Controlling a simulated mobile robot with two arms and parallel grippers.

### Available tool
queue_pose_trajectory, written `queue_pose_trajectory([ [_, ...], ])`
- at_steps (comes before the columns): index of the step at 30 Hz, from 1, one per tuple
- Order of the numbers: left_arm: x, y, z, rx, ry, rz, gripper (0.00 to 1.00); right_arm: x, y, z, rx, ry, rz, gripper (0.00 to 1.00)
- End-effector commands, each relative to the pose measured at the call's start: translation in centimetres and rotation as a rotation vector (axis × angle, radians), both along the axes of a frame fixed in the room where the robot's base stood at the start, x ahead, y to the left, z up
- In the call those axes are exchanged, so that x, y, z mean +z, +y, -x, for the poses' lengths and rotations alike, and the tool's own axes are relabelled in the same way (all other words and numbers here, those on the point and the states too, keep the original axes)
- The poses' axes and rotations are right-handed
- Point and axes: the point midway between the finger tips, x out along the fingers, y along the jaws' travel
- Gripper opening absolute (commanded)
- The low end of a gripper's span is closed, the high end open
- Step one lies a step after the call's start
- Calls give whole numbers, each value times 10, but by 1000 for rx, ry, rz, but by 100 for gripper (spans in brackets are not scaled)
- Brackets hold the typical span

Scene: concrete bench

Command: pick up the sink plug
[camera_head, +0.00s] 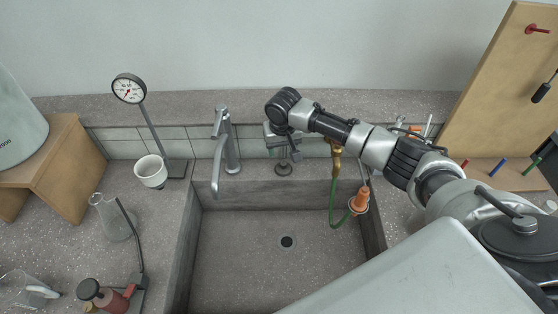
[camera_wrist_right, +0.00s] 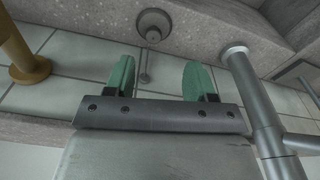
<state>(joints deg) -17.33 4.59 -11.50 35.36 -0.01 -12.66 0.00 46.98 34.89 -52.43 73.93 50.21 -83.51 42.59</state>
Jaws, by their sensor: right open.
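The sink plug (camera_head: 284,170) is a small dark grey disc with a raised knob, on the ledge at the back of the sink (camera_head: 230,255). In the right wrist view the plug (camera_wrist_right: 153,24) shows near the top, with a thin grey piece reaching from it toward the gripper. My right gripper (camera_head: 282,154) is just above and behind the plug in the head view, partly hiding the area around it. In the wrist view its two green fingers (camera_wrist_right: 157,72) are apart with nothing between them; the plug lies beyond the fingertips. My left gripper is not in view.
A grey tap (camera_head: 228,145) stands close left of the gripper; it also shows in the wrist view (camera_wrist_right: 250,95). A brass fitting (camera_head: 336,158) with a green hose is close on the right. The sink floor is clear around its drain (camera_head: 287,241).

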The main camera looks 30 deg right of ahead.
Motion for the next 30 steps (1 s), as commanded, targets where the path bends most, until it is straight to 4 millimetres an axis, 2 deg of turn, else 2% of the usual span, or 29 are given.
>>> queue_pose_trajectory([
  [3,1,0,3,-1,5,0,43,-20,-1,-2,-2,3,1,55],
  [11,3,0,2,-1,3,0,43,-40,-4,-5,-2,2,1,55],
  [19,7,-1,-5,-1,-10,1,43,-76,-11,-10,-2,2,1,55],
  [24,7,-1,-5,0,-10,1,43,-85,-12,-12,-2,0,1,55],
  [30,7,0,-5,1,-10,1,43,-85,-12,-12,-2,0,1,53],
])
